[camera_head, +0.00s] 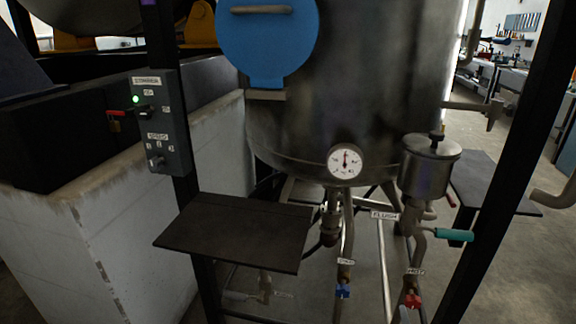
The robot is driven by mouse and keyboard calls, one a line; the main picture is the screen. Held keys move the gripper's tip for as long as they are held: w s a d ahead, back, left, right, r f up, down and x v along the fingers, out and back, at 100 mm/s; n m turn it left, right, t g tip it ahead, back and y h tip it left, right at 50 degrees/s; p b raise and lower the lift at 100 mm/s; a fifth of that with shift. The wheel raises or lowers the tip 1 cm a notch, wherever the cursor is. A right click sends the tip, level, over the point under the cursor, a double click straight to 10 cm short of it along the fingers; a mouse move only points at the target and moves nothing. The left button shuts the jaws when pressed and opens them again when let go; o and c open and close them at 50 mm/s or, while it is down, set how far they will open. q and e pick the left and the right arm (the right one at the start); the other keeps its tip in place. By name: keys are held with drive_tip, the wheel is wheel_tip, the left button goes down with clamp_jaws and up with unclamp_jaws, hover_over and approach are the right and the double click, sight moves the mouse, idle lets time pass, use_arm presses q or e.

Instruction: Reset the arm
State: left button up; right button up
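Neither of my grippers and neither of my arms shows in the head view. A large steel tank (375,90) stands at the centre, with a blue round cover (268,40) on its front. A dial gauge (345,161) sits low on the tank.
A dark flat shelf (238,229) juts out below the control box; another dark shelf (492,182) is at the right. Pipes with a blue valve handle (343,291), a red one (412,300) and a teal lever (454,235) run below the tank. A white wall (120,225) stands left.

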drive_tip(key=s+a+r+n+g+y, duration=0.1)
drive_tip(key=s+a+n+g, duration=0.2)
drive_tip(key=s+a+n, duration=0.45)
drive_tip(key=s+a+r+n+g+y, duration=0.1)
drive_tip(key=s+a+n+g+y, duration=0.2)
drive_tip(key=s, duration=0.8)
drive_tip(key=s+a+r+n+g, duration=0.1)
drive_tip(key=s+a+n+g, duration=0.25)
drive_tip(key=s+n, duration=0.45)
use_arm(q)
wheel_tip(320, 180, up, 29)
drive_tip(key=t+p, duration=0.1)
drive_tip(key=p, duration=2.4)
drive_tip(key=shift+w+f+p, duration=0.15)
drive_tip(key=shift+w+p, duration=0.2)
drive_tip(key=shift+p, duration=0.05)
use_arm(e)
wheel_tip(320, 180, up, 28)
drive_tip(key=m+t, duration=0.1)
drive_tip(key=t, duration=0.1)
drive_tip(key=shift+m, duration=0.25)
